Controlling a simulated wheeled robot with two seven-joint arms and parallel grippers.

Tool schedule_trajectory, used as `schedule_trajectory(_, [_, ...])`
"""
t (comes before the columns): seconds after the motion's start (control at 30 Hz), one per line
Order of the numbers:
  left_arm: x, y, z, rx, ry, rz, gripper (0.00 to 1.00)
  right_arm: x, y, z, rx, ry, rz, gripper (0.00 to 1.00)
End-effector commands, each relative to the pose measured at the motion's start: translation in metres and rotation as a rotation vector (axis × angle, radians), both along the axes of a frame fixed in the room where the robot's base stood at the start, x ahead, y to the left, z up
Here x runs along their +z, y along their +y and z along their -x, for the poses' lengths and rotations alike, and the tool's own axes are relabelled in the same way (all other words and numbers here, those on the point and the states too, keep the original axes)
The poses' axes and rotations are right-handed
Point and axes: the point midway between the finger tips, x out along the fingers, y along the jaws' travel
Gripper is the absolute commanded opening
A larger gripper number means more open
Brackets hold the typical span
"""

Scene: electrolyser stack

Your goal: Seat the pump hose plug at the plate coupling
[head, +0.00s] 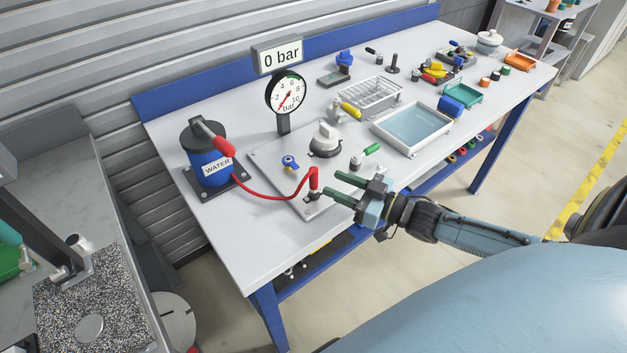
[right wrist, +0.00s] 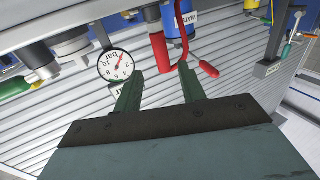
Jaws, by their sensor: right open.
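The blue pump (head: 207,165) labelled WATER stands at the left end of the bench with a red handle. Its red hose (head: 268,197) runs right to an upright red end (head: 314,178) standing over the dark plate coupling (head: 312,196) on the grey plate (head: 290,169). I cannot tell how deep the plug sits. My right gripper (head: 332,183) is open and empty, its green fingers just right of the hose end. In the right wrist view the red hose end (right wrist: 159,52) shows between and beyond the fingertips (right wrist: 160,72). My left gripper is not in view.
The gauge (head: 287,92) stands behind the plate under a "0 bar" sign (head: 278,56); its needle points low. A water tray (head: 439,144) and wire rack (head: 386,95) stand to the right.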

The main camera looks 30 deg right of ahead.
Motion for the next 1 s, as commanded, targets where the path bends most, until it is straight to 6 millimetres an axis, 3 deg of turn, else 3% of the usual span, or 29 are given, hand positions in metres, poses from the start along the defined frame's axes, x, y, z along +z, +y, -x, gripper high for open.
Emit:
schedule_trajectory(0.27, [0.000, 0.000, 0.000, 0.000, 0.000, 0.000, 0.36, 0.002, 0.009, -0.017, 0.000, -0.002, 0.001, 0.40])
schedule_trajectory(0.6, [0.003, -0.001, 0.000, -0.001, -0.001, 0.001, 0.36, 0.006, 0.031, -0.054, 0.000, -0.001, 0.000, 0.40])
schedule_trajectory(0.93, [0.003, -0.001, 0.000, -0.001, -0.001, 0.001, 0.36, 0.005, 0.034, -0.058, 0.000, 0.000, 0.001, 0.40])
schedule_trajectory(1.0, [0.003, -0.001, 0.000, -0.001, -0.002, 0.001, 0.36, 0.005, 0.034, -0.058, 0.000, 0.000, 0.001, 0.31])
